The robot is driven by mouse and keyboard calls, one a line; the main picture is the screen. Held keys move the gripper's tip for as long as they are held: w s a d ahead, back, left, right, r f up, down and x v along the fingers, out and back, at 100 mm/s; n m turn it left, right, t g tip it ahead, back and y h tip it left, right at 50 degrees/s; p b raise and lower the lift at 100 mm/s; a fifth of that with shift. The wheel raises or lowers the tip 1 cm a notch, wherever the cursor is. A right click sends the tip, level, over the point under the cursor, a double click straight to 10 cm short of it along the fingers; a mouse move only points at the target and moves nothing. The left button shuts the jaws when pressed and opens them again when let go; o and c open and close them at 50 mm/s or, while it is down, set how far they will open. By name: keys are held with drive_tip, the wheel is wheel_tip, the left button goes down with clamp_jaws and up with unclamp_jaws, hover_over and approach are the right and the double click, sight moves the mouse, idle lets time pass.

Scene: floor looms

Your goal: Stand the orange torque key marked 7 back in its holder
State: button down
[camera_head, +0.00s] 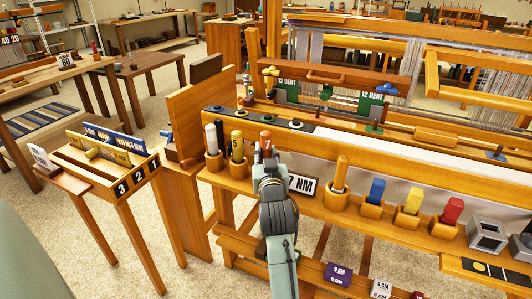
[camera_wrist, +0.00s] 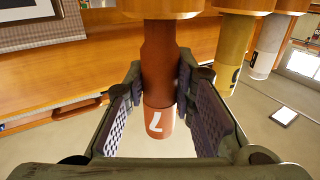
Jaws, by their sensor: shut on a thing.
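The orange torque key (camera_head: 267,142) marked 7 stands roughly upright at the left of the loom's front shelf, to the right of the yellow key marked 5. In the wrist view the orange key (camera_wrist: 159,95) shows its white 7, with my gripper's pads on both sides of it. My gripper (camera_head: 266,172) is shut on this key. At the top of the wrist view, the key's far end meets a round wooden holder (camera_wrist: 163,6). I cannot tell how deep it sits. My gripper hides this holder in the head view.
The yellow key (camera_head: 237,147) and a white key (camera_head: 212,141) stand in wooden cups close on the left. A 7 NM sign (camera_head: 302,184) is just right of my gripper. Further right stands a cup with a wooden handle (camera_head: 341,176), then several coloured blocks in holders.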

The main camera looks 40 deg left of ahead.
drive_tip(key=shift+f+b, duration=0.4)
drive_tip(key=shift+f, duration=0.25)
drive_tip(key=shift+f, duration=0.15)
drive_tip(key=c, duration=1.3)
unclamp_jaws()
drive_tip(key=v, duration=1.2)
drive_tip(key=shift+s, duration=0.1)
